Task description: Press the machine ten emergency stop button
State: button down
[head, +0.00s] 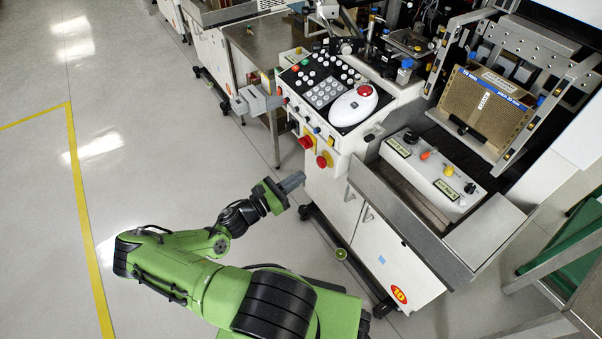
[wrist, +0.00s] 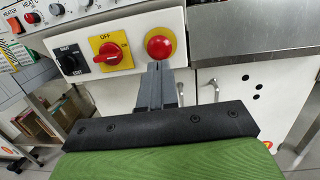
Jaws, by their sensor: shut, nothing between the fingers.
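The emergency stop button (wrist: 160,46) is a red round knob on a yellow plate, on the front of the machine's control panel. It also shows in the head view (head: 323,161). The machine has a red and yellow number 10 sticker (head: 399,294) on its cabinet. My gripper (head: 301,177) is shut and empty, in front of the cabinet, just below and left of the button in the head view. In the wrist view the closed fingertips (wrist: 158,66) point at the button's lower edge. The head view shows a small gap between fingertips and button.
A red rotary switch (wrist: 110,50) on a yellow plate sits left of the button, with a black switch (wrist: 72,62) beyond it. A metal worktop edge (wrist: 250,57) juts out to the right. A grey bracket (head: 258,99) projects at the panel's left. The floor left is clear.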

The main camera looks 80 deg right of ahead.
jog(key=v, duration=0.8)
jog(key=shift+w+a+p, duration=0.25)
jog(key=shift+a+p, duration=0.1)
jog(key=shift+p, duration=0.05)
